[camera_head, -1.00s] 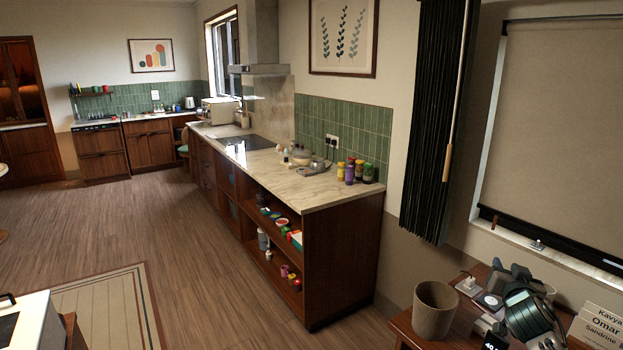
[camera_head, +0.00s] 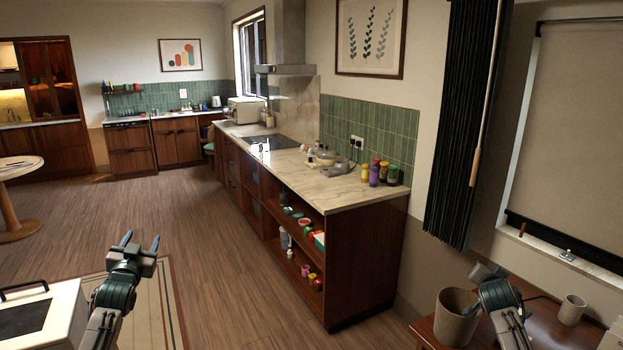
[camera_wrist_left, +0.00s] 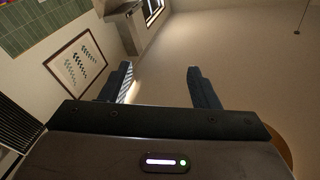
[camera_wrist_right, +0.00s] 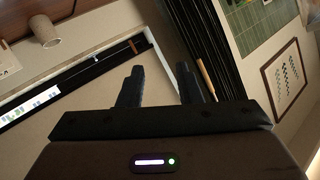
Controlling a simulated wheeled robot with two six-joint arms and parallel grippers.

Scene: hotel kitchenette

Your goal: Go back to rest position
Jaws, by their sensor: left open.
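My left gripper (camera_head: 141,243) is at the lower left of the head view, raised above the floor and rug. Its two fingers stand apart, and the left wrist view shows them empty (camera_wrist_left: 160,72). My right gripper (camera_head: 480,272) is at the lower right of the head view, in front of the side table; its fingers are hard to make out there. In the right wrist view its fingers (camera_wrist_right: 160,70) are apart with nothing between them.
A wooden side table (camera_head: 545,325) at the lower right holds a woven bin (camera_head: 452,318) and a cup (camera_head: 571,310). A white box (camera_head: 50,315) is at the lower left. The kitchen counter (camera_head: 350,190) stands ahead; the wooden floor (camera_head: 190,220) left of it is clear.

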